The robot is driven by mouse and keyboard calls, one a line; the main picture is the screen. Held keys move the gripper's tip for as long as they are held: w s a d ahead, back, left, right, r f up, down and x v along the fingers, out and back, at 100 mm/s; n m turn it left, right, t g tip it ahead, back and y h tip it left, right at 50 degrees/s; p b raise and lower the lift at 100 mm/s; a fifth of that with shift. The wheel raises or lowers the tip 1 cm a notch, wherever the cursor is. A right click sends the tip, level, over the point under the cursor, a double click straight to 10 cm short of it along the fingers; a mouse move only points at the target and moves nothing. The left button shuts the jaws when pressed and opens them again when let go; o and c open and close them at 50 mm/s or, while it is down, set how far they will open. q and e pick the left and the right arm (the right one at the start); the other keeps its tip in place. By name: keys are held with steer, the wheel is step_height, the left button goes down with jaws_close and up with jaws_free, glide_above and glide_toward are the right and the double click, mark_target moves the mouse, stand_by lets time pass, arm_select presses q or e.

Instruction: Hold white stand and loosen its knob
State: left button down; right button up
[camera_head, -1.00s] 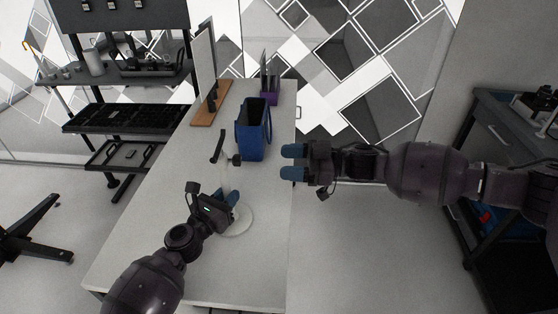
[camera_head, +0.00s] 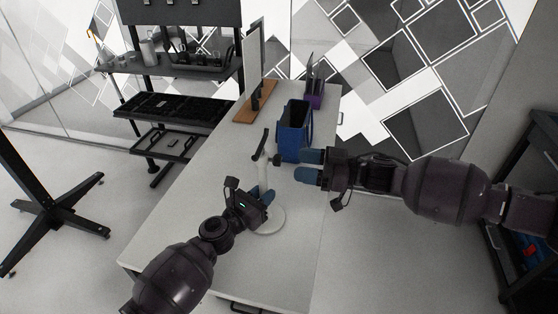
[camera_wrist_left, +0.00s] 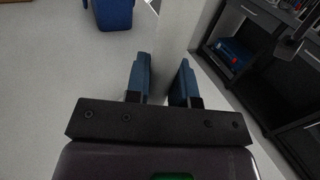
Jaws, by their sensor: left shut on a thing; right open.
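The white stand (camera_head: 262,173) rises upright on a round white base (camera_head: 270,224) on the table. A black bar (camera_head: 261,142) tops it, and a small black knob (camera_head: 277,160) sticks out on its right side. My left gripper (camera_head: 264,196) is shut on the stand's lower post, just above the base. In the left wrist view the pale post (camera_wrist_left: 176,35) runs between the blue fingers (camera_wrist_left: 164,82). My right gripper (camera_head: 306,166) is open and empty, pointing left, a short way right of the knob and apart from it.
A blue bin (camera_head: 294,135) stands just behind the knob and right gripper. Further back are a purple holder (camera_head: 315,97) and an upright panel on a wooden base (camera_head: 249,108). The table's front (camera_head: 215,268) is clear.

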mark_target(279, 161)
steer(key=x, duration=0.6)
steer(key=shift+a, duration=0.2)
steer(key=shift+c, duration=0.2)
steer(key=c, duration=0.9)
steer(key=shift+n, duration=0.8)
steer(key=o, duration=0.9)
steer(key=shift+o, duration=0.2)
steer(key=shift+d, duration=0.1)
steer(key=v, duration=1.1)
steer(key=shift+d, duration=0.4)
